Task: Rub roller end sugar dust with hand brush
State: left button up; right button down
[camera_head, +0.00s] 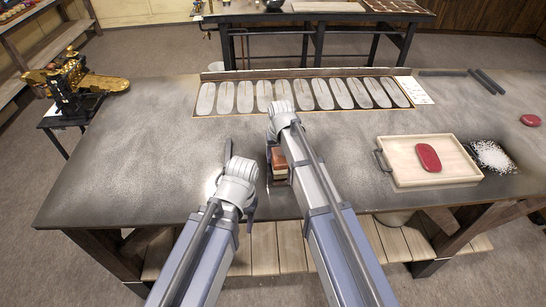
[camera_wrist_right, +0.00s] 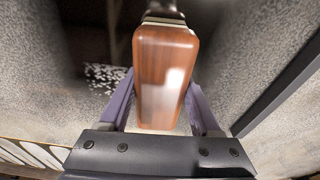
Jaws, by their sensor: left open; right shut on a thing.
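The hand brush (camera_head: 278,158) has a brown wooden handle, and a paler part shows below it in the head view. My right gripper (camera_head: 279,167) is shut on it above the middle front of the table. In the right wrist view the brown handle (camera_wrist_right: 165,75) stands between the two purple fingers, with a metallic part at its far end. My left gripper (camera_head: 238,172) is open and empty, just left of the brush over the table. A brass-coloured roller machine (camera_head: 70,82) stands on a small stand beyond the table's left end. Sugar dust on its roller end cannot be made out.
The dark table (camera_head: 130,160) is clear on the left. A tray of pale oval pieces (camera_head: 300,94) lies along its back. On the right are a wooden tray (camera_head: 400,170) with a red block (camera_head: 428,157), white granules (camera_head: 493,155) on a black mat, and dark bars (camera_head: 487,81).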

jog(key=shift+d, duration=0.1)
jog(key=shift+d+r, duration=0.1)
jog(key=shift+d, duration=1.5)
jog(key=shift+d, duration=0.15)
jog(key=shift+d, duration=1.55)
jog(key=shift+d, duration=0.1)
jog(key=shift+d, duration=1.65)
